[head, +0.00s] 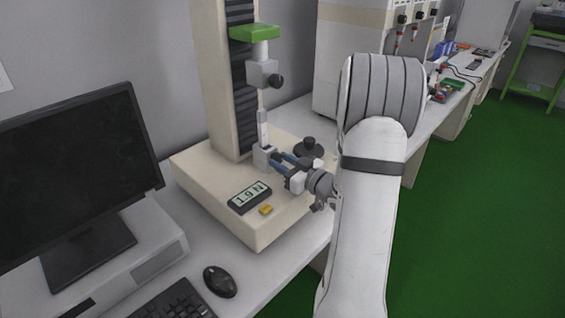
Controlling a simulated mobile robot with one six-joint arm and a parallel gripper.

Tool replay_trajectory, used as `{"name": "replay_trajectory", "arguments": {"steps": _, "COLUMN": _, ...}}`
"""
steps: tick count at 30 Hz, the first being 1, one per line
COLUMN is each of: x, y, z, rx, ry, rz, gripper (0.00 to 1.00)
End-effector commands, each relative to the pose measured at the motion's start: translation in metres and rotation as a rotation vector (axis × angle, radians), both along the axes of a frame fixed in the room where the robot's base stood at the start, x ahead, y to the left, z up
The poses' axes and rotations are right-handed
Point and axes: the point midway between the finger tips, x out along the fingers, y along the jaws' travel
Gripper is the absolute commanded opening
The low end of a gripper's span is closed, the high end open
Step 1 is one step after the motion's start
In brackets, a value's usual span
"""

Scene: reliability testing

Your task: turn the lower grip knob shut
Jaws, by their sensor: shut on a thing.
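The lower grip (263,154) is a small light grey block on the beige base of the testing machine. A pale upright strip (262,128) rises from it toward the upper grip (262,73), which has a dark knob (276,81) on its right side. My gripper (279,160) reaches in from the right, its blue fingers at the right side of the lower grip. The fingers are shut on the lower grip knob, which they hide. How far the knob is turned cannot be seen.
A display (249,197) and a yellow piece (266,210) are on the machine base (215,195). A black knobbed weight (308,148) stands behind my gripper. The column (225,80) and green arm (255,32) rise behind. A monitor (75,165) and mouse (220,281) are left and front.

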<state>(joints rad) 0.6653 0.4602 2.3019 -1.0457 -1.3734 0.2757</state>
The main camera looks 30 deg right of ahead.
Motion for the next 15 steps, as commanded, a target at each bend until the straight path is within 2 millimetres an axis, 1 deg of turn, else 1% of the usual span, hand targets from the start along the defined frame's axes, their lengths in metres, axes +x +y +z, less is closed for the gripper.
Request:
{"name": "replay_trajectory", "arguments": {"steps": 5, "x": 0.0, "y": 0.0001, "z": 0.0008, "rx": 0.018, "ry": 0.006, "rz": 0.0, "gripper": 0.07}}
{"name": "replay_trajectory", "arguments": {"steps": 8, "x": -0.0001, "y": 0.0003, "z": 0.0022, "rx": 0.09, "ry": 0.034, "rz": 0.001, "gripper": 0.08}}
{"name": "replay_trajectory", "arguments": {"steps": 15, "x": -0.0002, "y": 0.0007, "z": 0.0023, "rx": 0.317, "ry": 0.117, "rz": 0.001, "gripper": 0.08}}
